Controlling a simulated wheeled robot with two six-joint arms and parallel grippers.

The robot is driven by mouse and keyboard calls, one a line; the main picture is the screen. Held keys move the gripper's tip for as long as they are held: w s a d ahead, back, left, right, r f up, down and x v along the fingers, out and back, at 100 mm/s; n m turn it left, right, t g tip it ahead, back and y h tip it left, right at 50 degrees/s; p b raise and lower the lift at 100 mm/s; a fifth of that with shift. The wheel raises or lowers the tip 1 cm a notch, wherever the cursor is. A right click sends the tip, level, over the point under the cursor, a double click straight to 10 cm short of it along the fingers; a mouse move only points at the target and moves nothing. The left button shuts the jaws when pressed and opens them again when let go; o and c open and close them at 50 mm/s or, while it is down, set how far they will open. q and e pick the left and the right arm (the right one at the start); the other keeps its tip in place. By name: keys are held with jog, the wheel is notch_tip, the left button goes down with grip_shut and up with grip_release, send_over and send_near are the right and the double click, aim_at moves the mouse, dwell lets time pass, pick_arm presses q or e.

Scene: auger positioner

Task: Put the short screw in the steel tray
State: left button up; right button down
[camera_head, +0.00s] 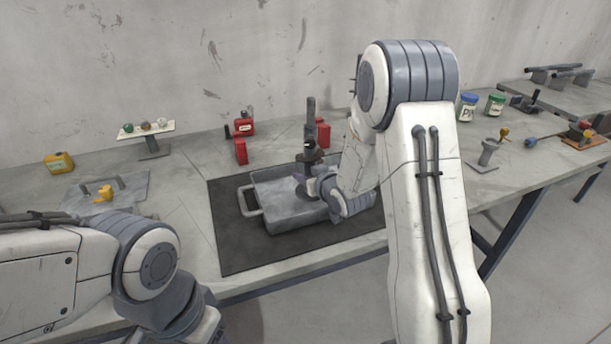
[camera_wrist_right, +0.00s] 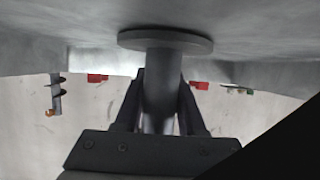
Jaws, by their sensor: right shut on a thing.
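The steel tray (camera_head: 282,219) stands on a dark mat. My right gripper (camera_head: 311,188) is low inside the tray and shut on a grey upright shaft, which I take to be the short screw (camera_head: 311,149). Its dark flights and a shaft rise above the gripper in the head view. In the right wrist view the shaft (camera_wrist_right: 163,88) is between the two dark fingers (camera_wrist_right: 160,110), and its round base disc (camera_wrist_right: 165,40) is at the tray floor; I cannot tell whether they touch. Only my left arm shows at lower left; its gripper is out of frame.
The dark mat (camera_head: 238,252) lies under the tray. Red objects (camera_head: 240,150) stand behind it. A grey plate with a yellow piece (camera_head: 103,193) and a small stand (camera_head: 152,145) are at left. Jars (camera_head: 467,106) stand at right. My right arm hides part of the bench.

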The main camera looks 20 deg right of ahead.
aim_at(310, 161)
dwell(0.3)
jog(key=c, duration=0.5)
grip_release()
jog(key=shift+f, duration=0.1)
jog(key=v, duration=1)
jog(key=b, duration=0.4)
jog(key=shift+w+a+f, duration=0.1)
jog(key=shift+a+f, duration=0.05)
jog(key=shift+a, duration=0.1)
jog(key=b, duration=0.2)
jog(key=s+b, duration=0.1)
jog(key=b, duration=0.2)
jog(key=shift+s+d+r, duration=0.1)
jog(key=shift+r, duration=0.2)
jog(key=shift+s+d+r+b, duration=0.3)
jog(key=shift+s+b, duration=0.1)
jog(key=shift+b, duration=0.45)
